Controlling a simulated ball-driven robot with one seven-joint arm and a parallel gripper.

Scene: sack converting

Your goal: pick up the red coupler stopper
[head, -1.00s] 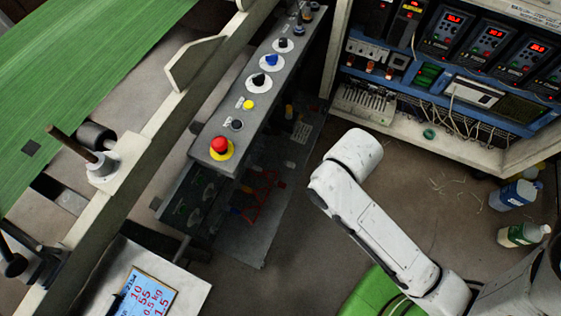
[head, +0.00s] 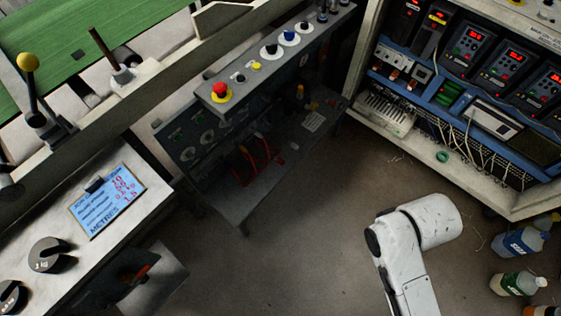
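I cannot make out the red coupler stopper with certainty. Red thin-lined items (head: 258,155) lie on the dim lower shelf (head: 243,203) under the control console; their shape is unclear. A small red spot (head: 294,146) shows to their right on the same shelf, too small to identify. An orange-red item (head: 135,274) sits in the shade below the scale bench at the lower left. The red mushroom button (head: 220,90) on the console is a fixed control on a yellow ring. My white arm reaches in at the lower right, and my gripper is out of view.
The sloping console (head: 262,66) stands at centre. A bench with a blue display (head: 106,200) and black weights (head: 48,254) is at left. An open electrical cabinet (head: 459,178) fills the right. Bottles (head: 521,241) stand on the floor at right. The middle floor (head: 300,240) is clear.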

